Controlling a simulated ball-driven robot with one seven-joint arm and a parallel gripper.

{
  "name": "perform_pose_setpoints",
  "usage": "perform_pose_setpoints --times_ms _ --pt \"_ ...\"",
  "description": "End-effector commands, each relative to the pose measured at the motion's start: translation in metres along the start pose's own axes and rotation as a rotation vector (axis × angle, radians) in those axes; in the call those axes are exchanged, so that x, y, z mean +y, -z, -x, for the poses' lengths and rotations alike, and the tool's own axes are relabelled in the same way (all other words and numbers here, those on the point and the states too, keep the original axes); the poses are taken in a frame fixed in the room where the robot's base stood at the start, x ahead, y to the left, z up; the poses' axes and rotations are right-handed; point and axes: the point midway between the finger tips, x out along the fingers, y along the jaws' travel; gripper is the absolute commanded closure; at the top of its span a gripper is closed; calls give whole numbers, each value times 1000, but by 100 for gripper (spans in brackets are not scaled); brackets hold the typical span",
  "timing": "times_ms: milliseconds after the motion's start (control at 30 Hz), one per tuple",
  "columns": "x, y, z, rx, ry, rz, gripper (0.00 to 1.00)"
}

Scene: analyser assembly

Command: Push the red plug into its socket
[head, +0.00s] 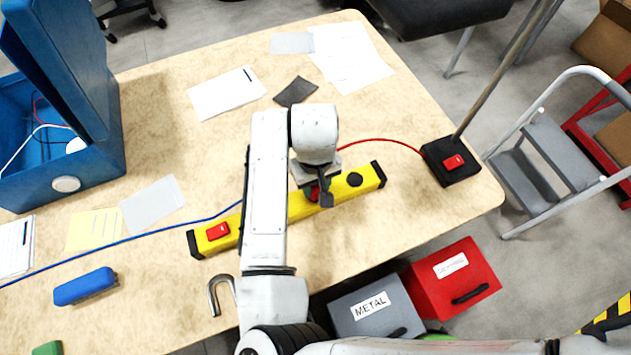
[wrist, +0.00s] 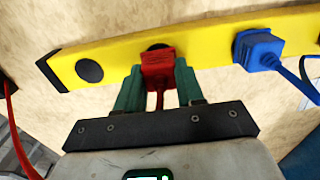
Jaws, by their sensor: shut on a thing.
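The red plug (wrist: 158,68) is held between the green fingers of my gripper (wrist: 160,88) in the wrist view. In the head view a little red of the plug (head: 315,193) shows beside my gripper (head: 320,194). The plug is at the yellow power strip (wrist: 205,36), and a dark rim of a socket (wrist: 158,46) shows just behind it. The strip also shows in the head view (head: 370,178). Whether the plug is seated in the socket, or how deep, I cannot tell. My gripper is shut on the plug.
A blue plug (wrist: 258,48) sits in the strip, and a round black socket (wrist: 89,70) beside the red plug is empty. A red cable (head: 385,141) reaches a black base (head: 450,172) with a pole. A blue toolbox (head: 100,150) stands at the left. Papers lie behind.

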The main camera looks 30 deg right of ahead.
Motion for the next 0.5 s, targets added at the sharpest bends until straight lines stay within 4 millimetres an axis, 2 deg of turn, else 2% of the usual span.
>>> perform_pose_setpoints --times_ms 500 --pt "0 0 -10 0 -1 0 89"
